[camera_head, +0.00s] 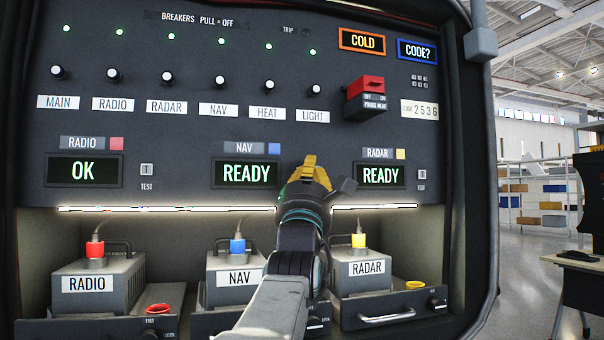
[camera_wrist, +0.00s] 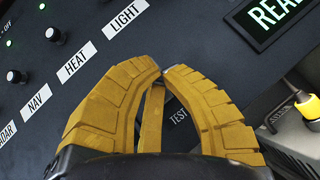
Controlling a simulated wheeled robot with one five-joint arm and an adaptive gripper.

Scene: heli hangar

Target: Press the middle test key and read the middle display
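The middle display (camera_head: 246,173), under the NAV label, reads READY in green. The middle test key is hidden behind my gripper in the head view. In the wrist view a TEST label (camera_wrist: 179,115) shows between the yellow fingers, and the key itself is covered. My gripper (camera_head: 310,160) is in front of the panel, right of the middle display; its fingertips (camera_wrist: 166,71) meet and it appears shut and empty. I cannot tell whether it touches the panel.
The left display (camera_head: 84,171) reads OK and the right display (camera_head: 380,175) reads READY. The left test key (camera_head: 147,170) is uncovered. Breaker knobs line the panel above. A red-guarded switch (camera_head: 366,90) juts out at the upper right. Unit boxes sit in bays below.

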